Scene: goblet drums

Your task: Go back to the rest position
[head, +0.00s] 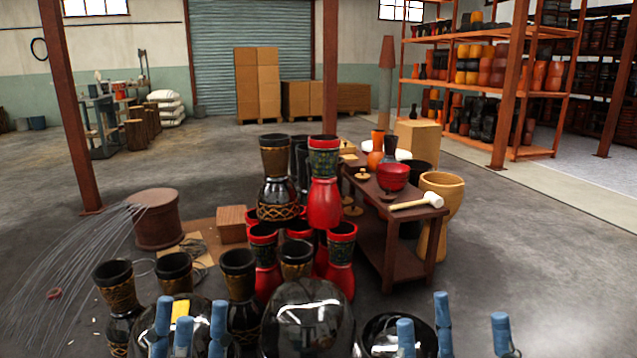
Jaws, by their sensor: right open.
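My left gripper (190,324) shows at the bottom left as blue fingertips pointing up. They are apart but closer together than those on the right, and what lies between them is unclear. My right gripper (450,325) is at the bottom right, its blue fingertips spread wide and nothing seen between them. Black goblet drums (310,325) are just behind and between the grippers; I cannot tell whether any touches a finger. Red and black goblet drums (324,203) stand stacked in the middle, beyond the grippers.
A dark wooden table (390,235) with a mallet (418,202) and a red bowl (392,176) stands right of the stack. A tan drum (440,210) is beside it. A brown round stand (156,220) is at left. Floor (540,260) at right is clear.

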